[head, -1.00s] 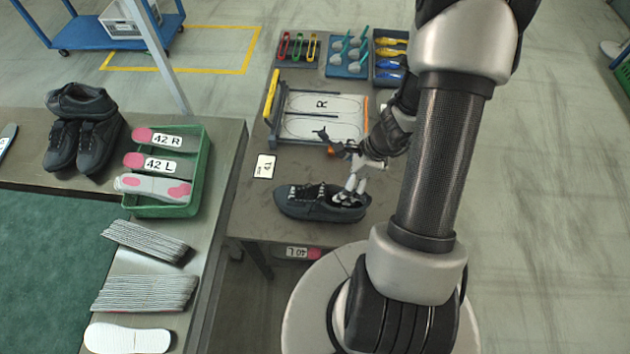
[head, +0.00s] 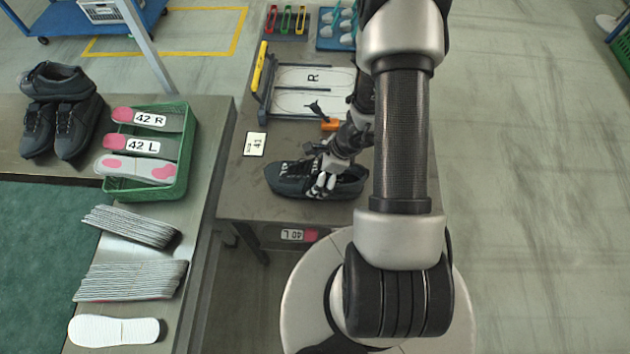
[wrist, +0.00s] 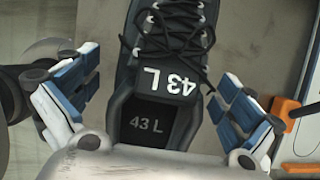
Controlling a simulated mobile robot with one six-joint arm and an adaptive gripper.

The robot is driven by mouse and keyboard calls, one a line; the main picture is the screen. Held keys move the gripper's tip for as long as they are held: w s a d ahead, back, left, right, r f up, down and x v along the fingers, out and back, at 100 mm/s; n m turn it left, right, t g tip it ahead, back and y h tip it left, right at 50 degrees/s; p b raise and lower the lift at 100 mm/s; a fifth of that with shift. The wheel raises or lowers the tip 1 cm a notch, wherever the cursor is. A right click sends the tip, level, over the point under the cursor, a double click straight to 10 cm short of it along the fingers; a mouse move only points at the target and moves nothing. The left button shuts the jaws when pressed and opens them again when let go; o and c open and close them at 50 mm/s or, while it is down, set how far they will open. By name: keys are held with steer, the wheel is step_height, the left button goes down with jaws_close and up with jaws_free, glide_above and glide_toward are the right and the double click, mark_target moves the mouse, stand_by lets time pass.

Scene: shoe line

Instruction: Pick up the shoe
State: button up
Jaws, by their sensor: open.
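The dark shoe (head: 289,182) lies on the grey table in front of the size frame, its long side running left to right in the head view. In the wrist view the shoe (wrist: 121,103) shows black laces, a white "43 L" on its tongue and "43 L" on its insole. My gripper (head: 324,184) is over the middle of the shoe. In the wrist view my gripper (wrist: 158,98) is open, one finger on each side of the shoe, with gaps visible between fingers and shoe. The fingertips' height against the shoe is hard to tell.
A frame marked R (head: 312,92) stands behind the shoe, with an orange block (head: 330,125) near my gripper. A card marked 41 (head: 255,144) lies left. A green crate (head: 178,178) with insoles and a shoe stack (head: 75,130) occupy the left table.

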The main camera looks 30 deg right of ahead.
steer(key=b+x, duration=0.1)
steer(key=x, duration=0.2)
steer(key=shift+w+f, duration=0.1)
steer(key=shift+f, duration=0.1)
steer(key=c, duration=1.3)
steer(key=shift+r, duration=0.15)
